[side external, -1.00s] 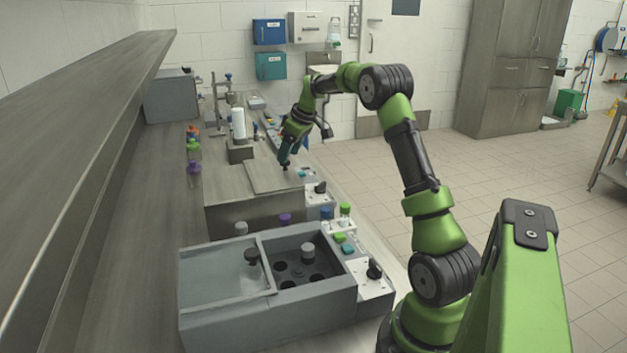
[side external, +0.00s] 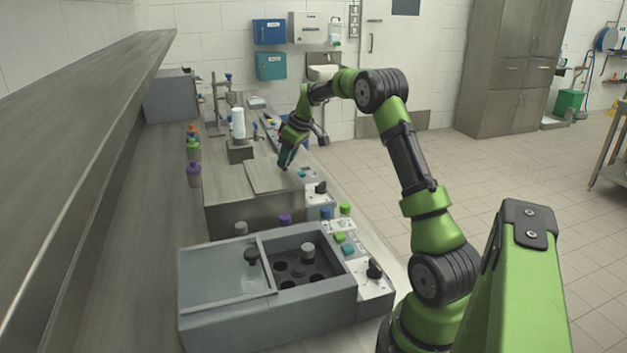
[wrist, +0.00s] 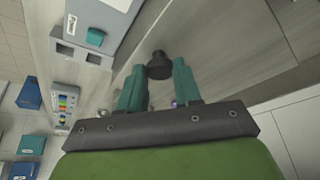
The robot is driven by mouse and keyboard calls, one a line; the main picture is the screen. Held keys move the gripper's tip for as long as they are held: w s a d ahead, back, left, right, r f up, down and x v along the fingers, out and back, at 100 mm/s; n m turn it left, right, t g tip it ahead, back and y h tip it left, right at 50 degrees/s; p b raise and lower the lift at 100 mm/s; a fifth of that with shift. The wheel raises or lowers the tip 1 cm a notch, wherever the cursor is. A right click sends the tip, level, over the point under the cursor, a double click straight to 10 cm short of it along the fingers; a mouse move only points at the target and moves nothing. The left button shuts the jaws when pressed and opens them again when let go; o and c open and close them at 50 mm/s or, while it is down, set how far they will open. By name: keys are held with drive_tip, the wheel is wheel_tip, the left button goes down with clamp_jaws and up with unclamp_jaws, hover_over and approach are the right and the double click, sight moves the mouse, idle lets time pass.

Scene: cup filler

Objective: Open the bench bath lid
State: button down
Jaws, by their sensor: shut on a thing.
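The bench bath (side external: 235,215) is a steel box in the middle of the bench in the side external view. Its lid panel (side external: 268,178) lies flat on top. My gripper (side external: 286,162) is over the right part of the lid, with its teal fingers pointing down. In the wrist view my gripper (wrist: 160,78) has its fingers on either side of a dark round knob (wrist: 160,66), shut on it. The knob is hidden behind the fingers in the side external view.
A grey unit with a glass cover (side external: 215,278) and dark round wells stands nearer the camera. Colored capped bottles (side external: 193,172) stand left of the bath. A white cylinder (side external: 238,124) stands behind it. A long shelf (side external: 75,130) overhangs the left side.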

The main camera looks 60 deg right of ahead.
drive_tip(key=w+a, duration=0.8)
drive_tip(key=shift+w+a, duration=0.25)
drive_tip(key=shift+w, duration=0.05)
drive_tip(key=c, duration=0.8)
unclamp_jaws()
drive_tip(key=v, duration=1.7)
